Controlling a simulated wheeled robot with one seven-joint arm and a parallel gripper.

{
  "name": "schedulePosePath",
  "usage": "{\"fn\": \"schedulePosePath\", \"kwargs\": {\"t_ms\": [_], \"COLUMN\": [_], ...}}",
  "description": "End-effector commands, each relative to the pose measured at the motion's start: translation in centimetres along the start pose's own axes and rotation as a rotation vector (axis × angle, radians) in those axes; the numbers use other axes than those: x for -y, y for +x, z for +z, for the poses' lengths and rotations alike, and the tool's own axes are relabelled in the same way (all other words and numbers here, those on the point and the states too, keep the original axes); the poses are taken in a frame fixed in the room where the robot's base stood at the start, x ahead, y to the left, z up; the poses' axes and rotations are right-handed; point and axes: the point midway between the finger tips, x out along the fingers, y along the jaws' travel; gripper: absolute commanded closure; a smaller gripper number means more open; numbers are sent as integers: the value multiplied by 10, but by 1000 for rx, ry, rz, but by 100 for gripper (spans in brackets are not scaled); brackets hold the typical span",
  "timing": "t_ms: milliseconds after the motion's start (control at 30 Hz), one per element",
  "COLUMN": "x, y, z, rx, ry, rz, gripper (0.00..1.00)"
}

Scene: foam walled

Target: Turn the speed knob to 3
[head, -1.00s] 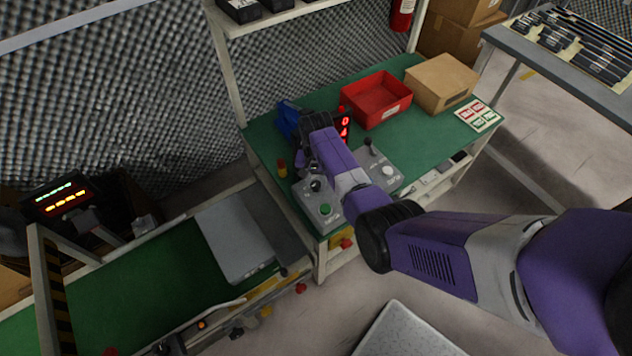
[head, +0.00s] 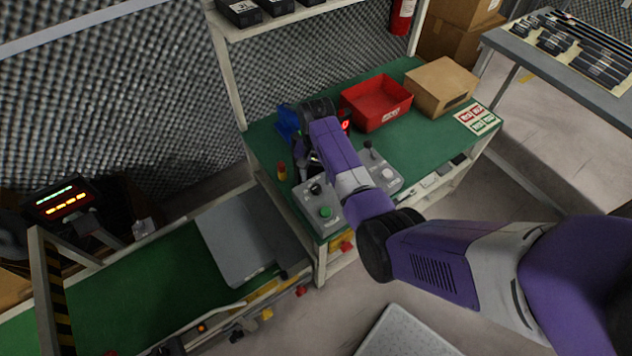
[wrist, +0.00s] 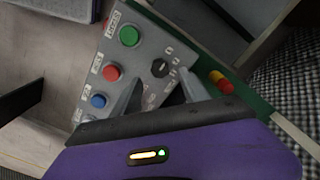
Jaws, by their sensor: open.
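The speed knob seems to be the black round knob (wrist: 160,68) on the grey control panel (wrist: 148,50) in the wrist view. A black knob (head: 316,187) also shows on the panel in the head view. Small marks surround it, too small to read, and I cannot tell its setting. My gripper (wrist: 160,77) is open and empty. In the wrist view its two fingertips lie to the left and right of the knob, slightly below it in the picture. I cannot tell how far above it they are. In the head view my gripper (head: 311,164) is partly hidden by my wrist.
Green (wrist: 129,36), red (wrist: 111,73) and blue (wrist: 98,101) buttons sit beside the knob. A red and yellow item (head: 282,171) stands left of the panel. A red bin (head: 390,116) and cardboard box (head: 441,83) are behind.

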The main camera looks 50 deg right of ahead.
Motion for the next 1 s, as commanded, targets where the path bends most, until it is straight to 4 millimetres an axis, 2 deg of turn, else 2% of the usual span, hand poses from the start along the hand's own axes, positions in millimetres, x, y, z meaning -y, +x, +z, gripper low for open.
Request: {"fn": "schedulePosePath", "kwargs": {"t_ms": [100,233,1000], "x": [0,0,0], "y": [-14,-22,-23], "z": [0,0,0], "rx": [-2,-1,1], "ry": [0,0,0], "rz": [-1,0,1], "gripper": [48,48,48]}}
